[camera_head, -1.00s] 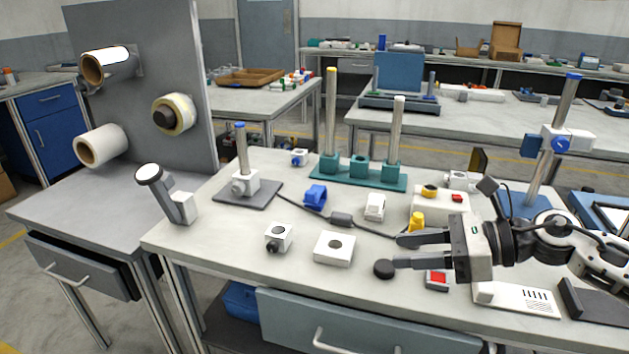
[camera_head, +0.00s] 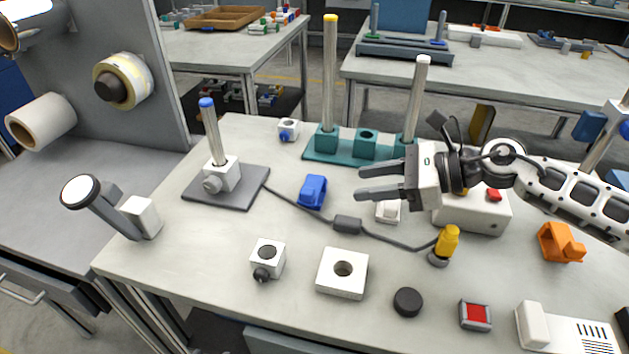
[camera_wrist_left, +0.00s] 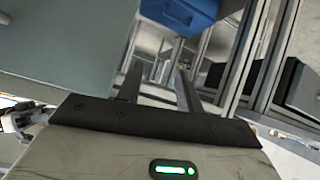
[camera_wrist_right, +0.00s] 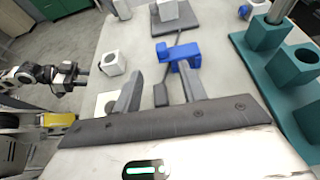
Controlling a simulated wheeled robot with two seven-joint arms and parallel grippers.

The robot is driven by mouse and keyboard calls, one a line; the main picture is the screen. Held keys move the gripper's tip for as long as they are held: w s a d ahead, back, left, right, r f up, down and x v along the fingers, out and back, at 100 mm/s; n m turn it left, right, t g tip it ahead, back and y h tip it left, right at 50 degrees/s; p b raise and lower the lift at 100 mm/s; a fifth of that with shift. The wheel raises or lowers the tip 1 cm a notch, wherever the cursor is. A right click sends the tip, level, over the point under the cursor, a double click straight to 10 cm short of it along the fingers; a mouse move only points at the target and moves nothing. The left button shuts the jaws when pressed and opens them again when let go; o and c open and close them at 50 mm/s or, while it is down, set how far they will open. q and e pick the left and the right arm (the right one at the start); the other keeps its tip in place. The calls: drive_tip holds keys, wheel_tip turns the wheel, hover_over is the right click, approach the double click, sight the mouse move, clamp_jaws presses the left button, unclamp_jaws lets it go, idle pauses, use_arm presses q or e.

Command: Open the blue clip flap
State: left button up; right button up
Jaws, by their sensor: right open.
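The blue clip (camera_head: 313,192) lies on the table in the head view, just right of the grey stand base and touching or close to the dark cable. Whether its flap is open or closed I cannot tell. My right gripper (camera_head: 362,184) is open and empty, in from the right, with its fingers pointing left toward the clip and a gap between. In the right wrist view the clip (camera_wrist_right: 178,54) shows just beyond the fingertips of the right gripper (camera_wrist_right: 160,84). My left gripper (camera_wrist_left: 158,72) shows in the left wrist view, its fingers apart and empty, below table height.
A teal block with posts (camera_head: 355,148) stands behind the clip. A white clip (camera_head: 388,211) lies partly under my right gripper. A white block with a knob (camera_head: 268,258), a square white block (camera_head: 343,273) and a yellow-capped piece (camera_head: 446,241) stand in front.

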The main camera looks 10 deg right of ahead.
sight(308, 191)
drive_tip(key=p+x, duration=0.1)
drive_tip(key=x, duration=0.9)
drive_tip(key=shift+w+a+f, duration=0.15)
drive_tip(key=shift+w+a, duration=0.15)
clamp_jaws()
